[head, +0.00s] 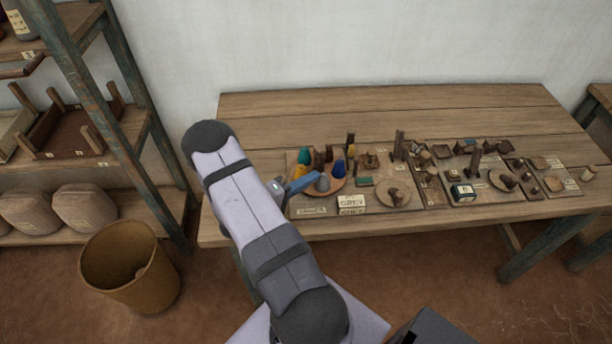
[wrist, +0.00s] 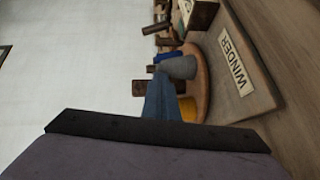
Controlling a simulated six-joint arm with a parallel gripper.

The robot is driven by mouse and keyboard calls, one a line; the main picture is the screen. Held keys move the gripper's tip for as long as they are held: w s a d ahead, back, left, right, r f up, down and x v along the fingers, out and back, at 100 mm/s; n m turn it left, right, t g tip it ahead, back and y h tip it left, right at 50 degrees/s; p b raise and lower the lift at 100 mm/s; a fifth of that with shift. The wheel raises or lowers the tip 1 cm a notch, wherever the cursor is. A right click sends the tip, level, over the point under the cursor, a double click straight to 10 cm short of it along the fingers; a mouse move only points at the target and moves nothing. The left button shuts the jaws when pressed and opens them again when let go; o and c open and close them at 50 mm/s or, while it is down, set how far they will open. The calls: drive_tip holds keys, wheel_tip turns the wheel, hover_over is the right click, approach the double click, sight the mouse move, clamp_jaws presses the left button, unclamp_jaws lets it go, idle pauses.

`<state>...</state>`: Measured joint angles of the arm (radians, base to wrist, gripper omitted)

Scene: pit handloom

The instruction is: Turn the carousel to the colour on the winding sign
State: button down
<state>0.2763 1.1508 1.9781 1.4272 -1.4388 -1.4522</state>
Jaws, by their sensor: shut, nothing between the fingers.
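The carousel (head: 333,188) is a round wooden disc at the left of the board on the table. It carries coloured cones: teal (head: 304,156), yellow (head: 299,170), blue (head: 339,166), grey (head: 322,184) and brown ones at the back. A cream sign block (head: 351,204) in front of it seems to read GREY. My gripper (head: 315,177) is shut and empty at the carousel's left side, close to the grey cone. In the wrist view its blue fingers (wrist: 161,98) reach up to the grey cone (wrist: 178,67); I cannot tell whether they touch. The fingers partly hide the yellow cone (wrist: 188,108).
A WINDER label (wrist: 233,62) lies on the board beside the carousel. A wooden disc with a knob (head: 394,197) sits to the right. More small blocks and posts crowd the board farther right. The table's back (head: 420,105) is clear. A basket (head: 130,268) stands on the floor.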

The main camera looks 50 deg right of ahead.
drive_tip(key=shift+s+d, duration=0.4)
drive_tip(key=shift+s, duration=0.45)
drive_tip(key=shift+w+a, duration=0.1)
drive_tip(key=shift+w, duration=0.05)
drive_tip(key=shift+w+a, duration=0.15)
drive_tip(key=shift+a, duration=0.05)
drive_tip(key=w+a, duration=0.2)
drive_tip(key=shift+w+a+r+p, duration=0.15)
drive_tip(key=shift+a+r+p, duration=0.2)
drive_tip(key=shift+r, duration=0.05)
drive_tip(key=s+a+r+b, duration=0.1)
drive_tip(key=a+b, duration=0.2)
drive_tip(key=a, duration=0.6)
drive_tip(key=shift+a, duration=0.35)
drive_tip(key=shift+r, duration=0.1)
